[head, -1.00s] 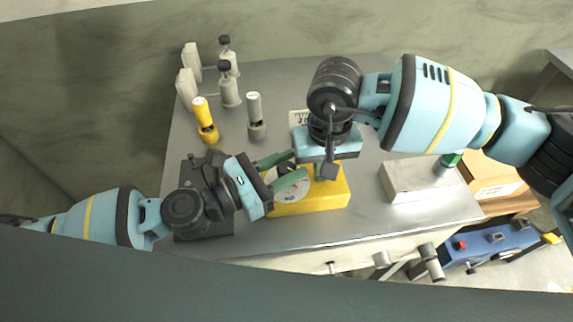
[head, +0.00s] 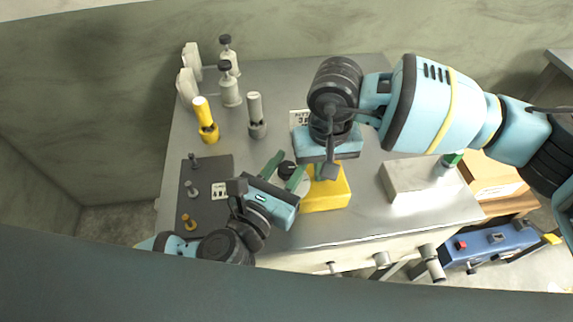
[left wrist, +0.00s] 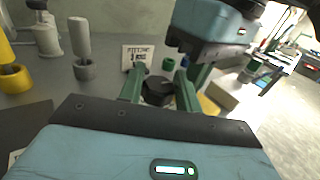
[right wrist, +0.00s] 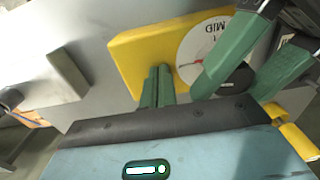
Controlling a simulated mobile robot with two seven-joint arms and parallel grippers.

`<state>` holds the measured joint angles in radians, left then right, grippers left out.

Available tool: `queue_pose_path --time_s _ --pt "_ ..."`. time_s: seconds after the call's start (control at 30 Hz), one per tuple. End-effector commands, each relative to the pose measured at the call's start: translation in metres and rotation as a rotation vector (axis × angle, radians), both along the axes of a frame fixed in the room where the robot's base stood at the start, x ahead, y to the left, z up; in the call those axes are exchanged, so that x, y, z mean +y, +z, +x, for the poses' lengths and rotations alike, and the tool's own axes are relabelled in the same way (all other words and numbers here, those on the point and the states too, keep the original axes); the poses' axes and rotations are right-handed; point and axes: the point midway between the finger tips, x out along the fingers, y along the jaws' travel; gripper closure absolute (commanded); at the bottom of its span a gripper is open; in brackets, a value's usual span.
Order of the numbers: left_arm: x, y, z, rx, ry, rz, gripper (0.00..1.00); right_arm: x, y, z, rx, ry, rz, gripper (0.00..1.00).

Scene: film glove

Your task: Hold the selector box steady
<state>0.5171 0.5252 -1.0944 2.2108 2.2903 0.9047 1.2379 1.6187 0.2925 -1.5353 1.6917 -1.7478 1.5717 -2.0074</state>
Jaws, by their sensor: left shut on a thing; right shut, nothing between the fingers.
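The yellow selector box (head: 325,196) lies on the grey metal table. It carries a round white dial (right wrist: 200,48) marked "MID" and a black knob (left wrist: 158,88). My left gripper (left wrist: 160,80) is shut on the knob, one green finger on each side of it. My right gripper (right wrist: 157,72) is shut and empty, its fingers together and pointing down at the yellow box. In the right wrist view their tips overlap the box's edge; I cannot tell whether they touch it. My grippers hide part of the box in the head view.
A dark plate (head: 205,170) with small pegs lies left of the box. A pale block (head: 415,180) lies to the right. A small sign (left wrist: 138,54) stands behind the knob.

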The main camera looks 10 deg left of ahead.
Motion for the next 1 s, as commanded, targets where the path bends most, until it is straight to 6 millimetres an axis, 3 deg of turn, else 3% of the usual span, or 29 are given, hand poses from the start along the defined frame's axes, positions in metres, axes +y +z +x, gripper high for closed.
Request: queue_pose_path --time_s 0.03,0.5,1.0 --pt "-0.0039 -0.0023 -0.0027 0.009 0.037 -0.013 0.89 -0.0013 -0.0096 -0.0022 0.013 -0.001 -0.007 1.00" --pt "-0.0021 -0.0011 -0.0010 0.004 0.339 -0.008 0.89 -0.0013 -0.0094 -0.0020 0.012 -0.002 -0.006 1.00" --pt "-0.0009 -0.0006 -0.0009 0.002 0.405 -0.004 0.89 -0.0015 -0.0094 -0.0018 0.012 -0.002 -0.007 1.00"
